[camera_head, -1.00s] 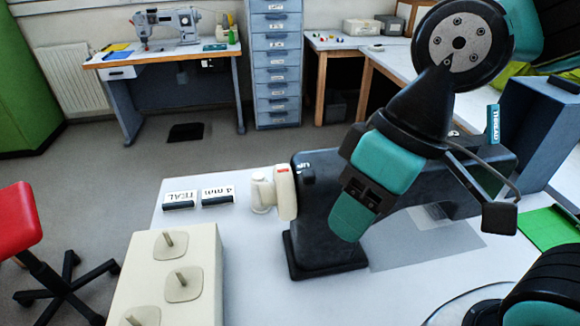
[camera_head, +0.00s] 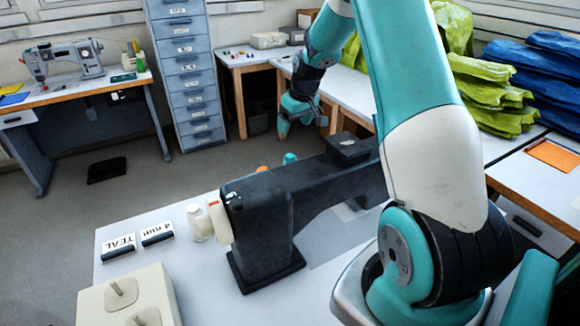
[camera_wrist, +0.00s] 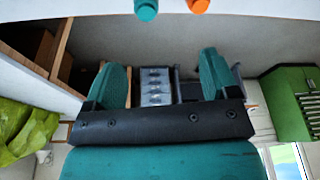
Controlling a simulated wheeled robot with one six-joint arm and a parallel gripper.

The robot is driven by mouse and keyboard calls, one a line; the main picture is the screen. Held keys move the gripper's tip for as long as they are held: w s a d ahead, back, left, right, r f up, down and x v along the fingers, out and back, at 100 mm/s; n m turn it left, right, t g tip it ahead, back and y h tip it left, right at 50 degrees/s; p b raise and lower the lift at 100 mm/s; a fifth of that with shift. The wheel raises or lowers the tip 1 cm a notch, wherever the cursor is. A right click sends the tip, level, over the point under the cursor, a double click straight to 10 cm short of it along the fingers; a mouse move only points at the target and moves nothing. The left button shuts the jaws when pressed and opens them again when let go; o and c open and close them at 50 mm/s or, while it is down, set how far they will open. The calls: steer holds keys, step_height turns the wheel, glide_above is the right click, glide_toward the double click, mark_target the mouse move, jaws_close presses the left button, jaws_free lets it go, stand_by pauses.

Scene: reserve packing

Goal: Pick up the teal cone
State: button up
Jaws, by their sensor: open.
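The teal cone (camera_head: 290,158) shows only its top behind the long arm of the black sewing machine in the head view; its lower part is hidden. A small teal end at the top edge of the wrist view (camera_wrist: 146,9) appears to be the same cone. My gripper (camera_head: 303,122) is open and empty, above and beyond the machine, higher in the picture than the teal cone and apart from it. In the wrist view my two teal fingers (camera_wrist: 163,72) stand wide apart with nothing between them.
An orange cone (camera_head: 262,169) stands just left of the teal one, partly hidden. The black sewing machine (camera_head: 265,225) lies between these cones and the near table. TEAL (camera_head: 119,248) and 4 mm (camera_head: 157,234) labels and a white bottle (camera_head: 199,222) sit left of it.

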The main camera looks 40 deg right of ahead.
mark_target(289, 160)
steer(key=p+x, duration=0.1)
steer(key=x, duration=0.3)
steer(key=d+p+x, duration=0.1)
steer(key=x, duration=0.3)
steer(key=d+p+x, duration=0.1)
steer(key=x, duration=0.3)
steer(key=shift+s+p, duration=0.1)
steer(key=shift+p, duration=0.2)
steer(key=shift+d+p+x, duration=0.15)
steer(key=shift+p+x, duration=0.55)
steer(key=shift+x, duration=0.85)
steer(key=shift+d+p+x, duration=0.15)
steer(key=shift+p+x, duration=0.5)
steer(key=shift+x, duration=0.9)
steer(key=shift+r, duration=0.1)
steer(key=c, duration=1.1)
